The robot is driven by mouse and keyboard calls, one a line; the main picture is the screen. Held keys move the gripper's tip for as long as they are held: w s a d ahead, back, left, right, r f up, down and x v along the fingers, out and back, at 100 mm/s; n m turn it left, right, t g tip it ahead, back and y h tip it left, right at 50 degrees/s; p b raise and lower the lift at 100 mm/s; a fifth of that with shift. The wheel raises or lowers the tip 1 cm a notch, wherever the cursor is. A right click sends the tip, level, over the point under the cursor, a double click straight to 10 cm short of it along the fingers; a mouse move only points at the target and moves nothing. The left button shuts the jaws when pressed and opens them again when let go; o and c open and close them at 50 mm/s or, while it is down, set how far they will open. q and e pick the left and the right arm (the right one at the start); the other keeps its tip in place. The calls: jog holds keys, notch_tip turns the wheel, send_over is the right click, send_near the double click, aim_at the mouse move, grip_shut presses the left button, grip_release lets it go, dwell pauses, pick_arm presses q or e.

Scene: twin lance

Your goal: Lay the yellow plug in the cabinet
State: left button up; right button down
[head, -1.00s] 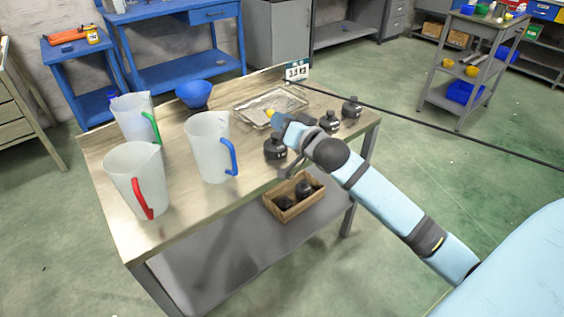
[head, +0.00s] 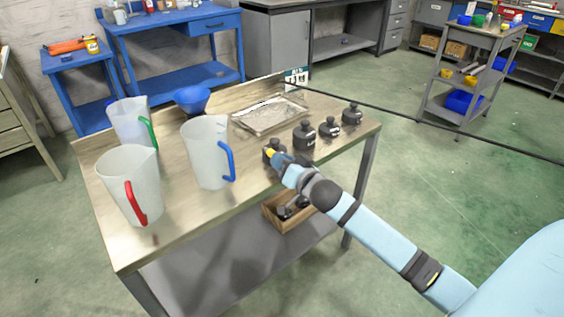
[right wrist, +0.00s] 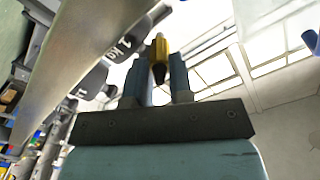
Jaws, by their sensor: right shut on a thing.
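The yellow plug (head: 271,153) is between the fingertips of my right gripper (head: 276,157). In the head view it shows at the front edge of the wooden-topped bench, in front of a black weight. In the right wrist view the plug (right wrist: 160,50) stands upright between the two fingers, yellow with a dark lower end; the gripper (right wrist: 163,75) is shut on it. A grey cabinet (head: 277,52) with a closed front stands by the back wall, well beyond the bench. My left gripper is not in view.
The bench (head: 238,194) holds three jugs, with red (head: 136,204), blue (head: 228,162) and green handles, a blue bowl (head: 192,99), a metal tray (head: 270,116) and several black weights (head: 304,136). A wooden crate (head: 285,222) sits on its lower shelf.

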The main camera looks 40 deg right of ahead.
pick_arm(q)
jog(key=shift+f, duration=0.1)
pick_arm(e)
jog(key=shift+f, duration=0.15)
jog(key=shift+f, duration=0.25)
jog(key=c, duration=1)
grip_release()
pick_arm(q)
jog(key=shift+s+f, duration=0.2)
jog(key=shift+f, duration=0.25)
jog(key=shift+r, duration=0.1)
pick_arm(e)
jog(key=shift+s+r, duration=0.1)
jog(key=shift+r, duration=0.35)
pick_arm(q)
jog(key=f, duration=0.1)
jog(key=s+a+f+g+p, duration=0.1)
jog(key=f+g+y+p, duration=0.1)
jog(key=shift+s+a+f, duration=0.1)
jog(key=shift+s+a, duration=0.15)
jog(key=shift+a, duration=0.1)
pick_arm(e)
jog(key=s, duration=0.7)
jog(key=s+d, duration=0.1)
jog(key=s, duration=0.3)
jog(key=shift+s, duration=0.35)
